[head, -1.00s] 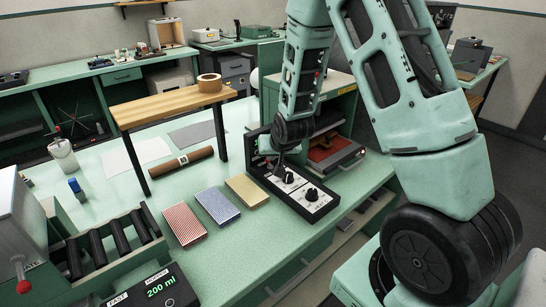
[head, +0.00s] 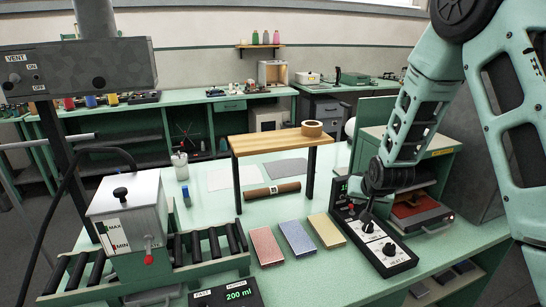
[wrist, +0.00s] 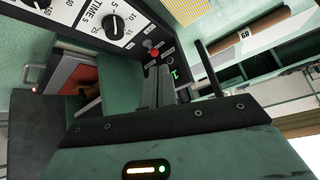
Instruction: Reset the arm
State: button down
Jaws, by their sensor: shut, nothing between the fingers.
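My gripper (head: 368,211) hangs from my arm at the right of the head view, above or beside the black control panel (head: 399,263). It is shut with nothing in it. In the wrist view its fingers (wrist: 158,86) lie together in front of the panel's edge. The panel has two black knobs, an upper one (head: 367,226) and a lower one (head: 389,249). The wrist view shows a knob marked TIME (wrist: 112,26), a red button (wrist: 153,53) and a green display digit (wrist: 174,73). Whether the fingers touch the panel cannot be told.
A press with a red pad (head: 408,208) stands right of the panel. Red, blue and yellow blocks (head: 297,238) lie left of it. A wooden shelf (head: 270,143) bears a tape roll (head: 312,128), with a brown roll (head: 272,190) below. A roller rack (head: 214,243) stands left.

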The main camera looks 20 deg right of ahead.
jog(key=s+a+r+n+g+y, duration=0.1)
jog(key=s+a+r+n, duration=0.1)
jog(key=s+a, duration=0.35)
jog(key=s+a+r+n+g+y+b, duration=0.1)
jog(key=s+a+n, duration=0.1)
jog(key=a, duration=0.7)
jog(key=s+a+r+n+g+y, duration=0.1)
jog(key=s+a+r+n+y, duration=0.15)
jog(key=a, duration=0.45)
jog(key=s+a+r+n+g+h, duration=0.1)
jog(key=s+a+n+g, duration=0.1)
jog(key=s, duration=0.9)
jog(key=s+a+r+n+g+h+b, duration=0.1)
jog(key=s+a+n, duration=0.3)
jog(key=s, duration=0.7)
jog(key=shift+a+r+n+g, duration=0.35)
jog(key=shift+a+r+g, duration=0.2)
jog(key=shift+a+g, duration=0.15)
jog(key=shift+w, duration=0.1)
